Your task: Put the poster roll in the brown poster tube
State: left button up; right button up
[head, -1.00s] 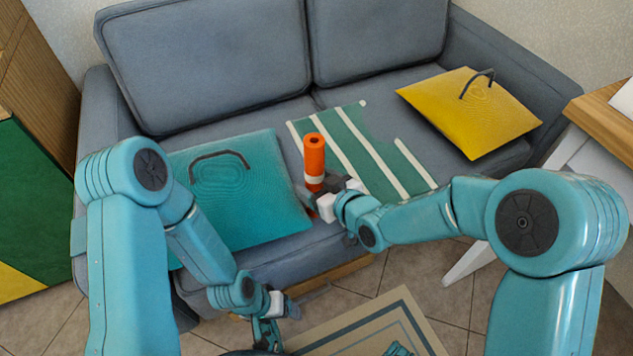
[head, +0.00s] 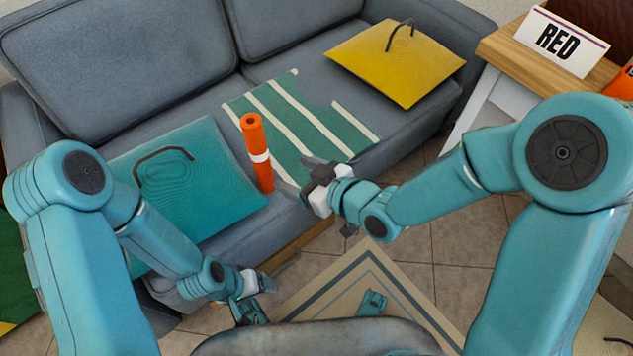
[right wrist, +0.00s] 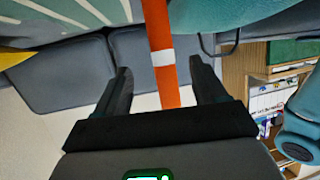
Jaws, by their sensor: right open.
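The poster roll (head: 255,150) is orange with a white band and stands upright on the front of the sofa seat, beside the teal cushion. My right gripper (head: 306,178) is open and empty, a little to the right of the roll and apart from it. In the right wrist view the roll (right wrist: 158,25) shows between the two open fingers (right wrist: 160,75), beyond them. My left gripper (head: 262,288) hangs low in front of the sofa; its jaw opening is unclear. I cannot make out a brown poster tube in these views.
The grey sofa (head: 130,60) holds a teal cushion (head: 215,195), a striped green cloth (head: 300,120) and a yellow cushion (head: 395,65). A wooden table (head: 510,45) at the right bears a RED sign (head: 556,40) and an orange object (head: 622,82). Tiled floor with a rug (head: 330,285) lies in front.

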jog(key=s+d+f+m+g+h, duration=0.2)
jog(key=s+d+f+m, duration=0.15)
jog(key=f, duration=0.45)
jog(key=s+d+f+m+g+h, duration=0.25)
jog(key=d+f, duration=0.25)
jog(key=f, duration=0.3)
pick_arm(q)
jog(key=shift+c, duration=0.3)
pick_arm(e)
jog(key=s+d+f+m+g+h, duration=0.1)
jog(key=s+d+f+m+g, duration=0.3)
jog(key=s+f, duration=0.4)
jog(key=shift+s+m, duration=0.6)
jog(key=shift+s, duration=0.65)
jog(key=shift+w+f, duration=0.1)
